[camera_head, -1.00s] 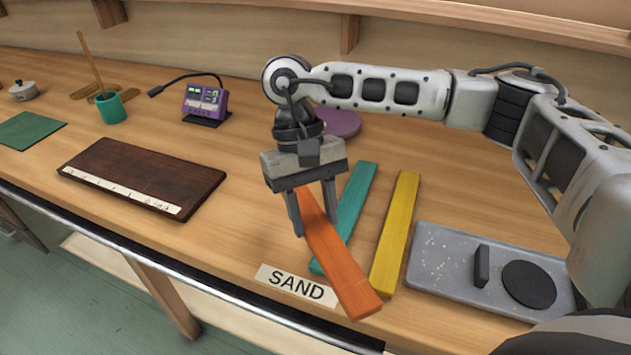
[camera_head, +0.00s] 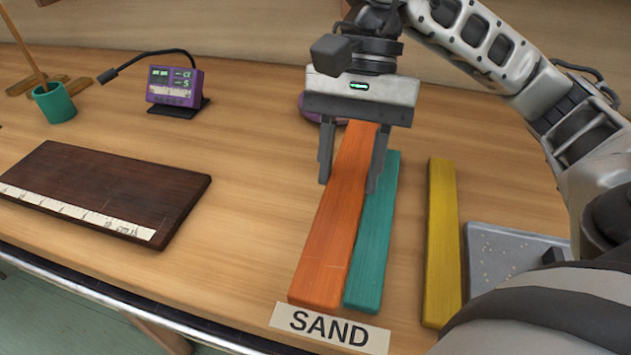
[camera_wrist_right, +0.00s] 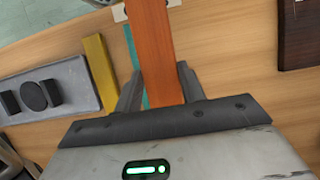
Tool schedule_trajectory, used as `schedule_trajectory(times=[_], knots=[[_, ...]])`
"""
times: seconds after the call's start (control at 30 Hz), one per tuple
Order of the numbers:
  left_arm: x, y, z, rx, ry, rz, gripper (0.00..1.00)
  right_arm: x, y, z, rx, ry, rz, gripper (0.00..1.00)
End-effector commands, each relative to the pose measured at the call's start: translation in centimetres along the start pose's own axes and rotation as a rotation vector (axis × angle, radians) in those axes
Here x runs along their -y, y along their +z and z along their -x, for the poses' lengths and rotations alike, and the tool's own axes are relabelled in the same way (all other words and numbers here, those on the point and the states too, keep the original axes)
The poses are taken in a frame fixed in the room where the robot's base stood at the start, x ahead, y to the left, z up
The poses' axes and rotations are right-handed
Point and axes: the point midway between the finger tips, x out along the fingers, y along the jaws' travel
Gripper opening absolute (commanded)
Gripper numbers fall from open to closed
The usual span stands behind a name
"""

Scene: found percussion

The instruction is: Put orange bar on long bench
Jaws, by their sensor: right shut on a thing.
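The orange bar (camera_head: 335,225) is a long flat wooden piece, held lengthwise with its near end just behind the SAND label in the head view. My right gripper (camera_head: 350,183) is shut on its far part, one finger on each side. The wrist view shows the bar (camera_wrist_right: 156,50) running away between the fingers (camera_wrist_right: 160,90). The bar seems raised above the bench and partly covers the teal bar (camera_head: 373,240). The long bench is not clearly identifiable; the wooden worktop (camera_head: 240,190) lies below. My left gripper is not in view.
A yellow bar (camera_head: 442,240) and a grey tray (camera_head: 500,255) lie to the right. The SAND label (camera_head: 330,328) is at the front edge. A dark board (camera_head: 100,190) lies left, with a purple meter (camera_head: 175,87) behind. Worktop between board and orange bar is clear.

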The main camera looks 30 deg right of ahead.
Motion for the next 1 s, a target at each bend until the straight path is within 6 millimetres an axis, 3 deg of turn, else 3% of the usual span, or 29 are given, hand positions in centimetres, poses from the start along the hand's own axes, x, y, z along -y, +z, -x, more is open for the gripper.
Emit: schedule_trajectory(times=[0.1, 0.33, 0.63, 0.83, 1.0], knots=[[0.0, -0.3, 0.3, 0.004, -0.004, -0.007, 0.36, 2.1, -2.4, -0.3, 0.004, 0.003, -0.003, 0.13], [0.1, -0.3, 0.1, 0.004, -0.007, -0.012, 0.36, 4.2, -6.0, -3.1, 0.001, 0.001, 0.000, 0.13], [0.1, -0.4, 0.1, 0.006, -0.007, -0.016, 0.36, 5.2, -7.7, -4.5, 0.001, 0.000, 0.001, 0.13], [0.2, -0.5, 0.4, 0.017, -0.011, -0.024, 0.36, 5.2, -8.8, -7.0, 0.001, 0.001, 0.000, 0.13], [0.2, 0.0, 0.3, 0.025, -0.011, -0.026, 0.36, 5.2, -8.9, -7.2, -0.002, -0.001, 0.003, 0.13]])
